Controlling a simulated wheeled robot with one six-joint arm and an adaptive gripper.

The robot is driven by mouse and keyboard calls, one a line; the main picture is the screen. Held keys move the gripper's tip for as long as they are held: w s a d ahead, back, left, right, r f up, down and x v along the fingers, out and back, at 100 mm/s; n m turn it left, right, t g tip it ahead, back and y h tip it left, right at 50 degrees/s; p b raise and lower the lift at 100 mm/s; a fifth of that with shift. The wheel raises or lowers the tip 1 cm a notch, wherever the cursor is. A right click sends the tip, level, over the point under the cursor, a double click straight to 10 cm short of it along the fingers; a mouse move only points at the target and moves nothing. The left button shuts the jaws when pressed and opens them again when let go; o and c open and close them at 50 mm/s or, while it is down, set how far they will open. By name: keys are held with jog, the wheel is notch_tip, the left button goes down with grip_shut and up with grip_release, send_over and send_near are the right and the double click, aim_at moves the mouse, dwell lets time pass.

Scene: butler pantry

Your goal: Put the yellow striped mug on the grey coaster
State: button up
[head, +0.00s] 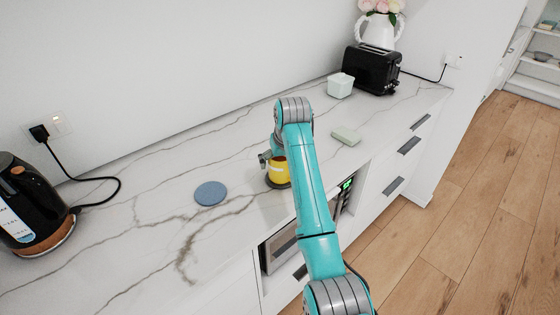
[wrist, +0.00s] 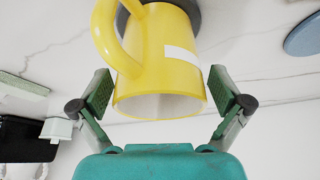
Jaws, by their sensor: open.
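The yellow mug (wrist: 150,62) has a pale stripe patch on its side and a handle at the left of the wrist view. In the head view the mug (head: 279,174) is partly hidden by my arm. The grey coaster (wrist: 197,14) shows behind the mug's base in the wrist view, and its dark edge (head: 270,184) shows under the mug in the head view. The mug appears to stand upright on it. My gripper (wrist: 161,92) is open, with one finger on each side of the mug and a gap at both sides. The gripper (head: 268,158) is mostly hidden in the head view.
A blue round coaster (head: 210,193) lies bare to the left on the marble counter (head: 150,215). A black kettle (head: 28,205) stands far left. A pale green sponge-like block (head: 346,136), a pale box (head: 340,86), a black toaster (head: 371,70) and a white vase (head: 379,32) are right.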

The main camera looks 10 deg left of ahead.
jog(key=v, duration=1.2)
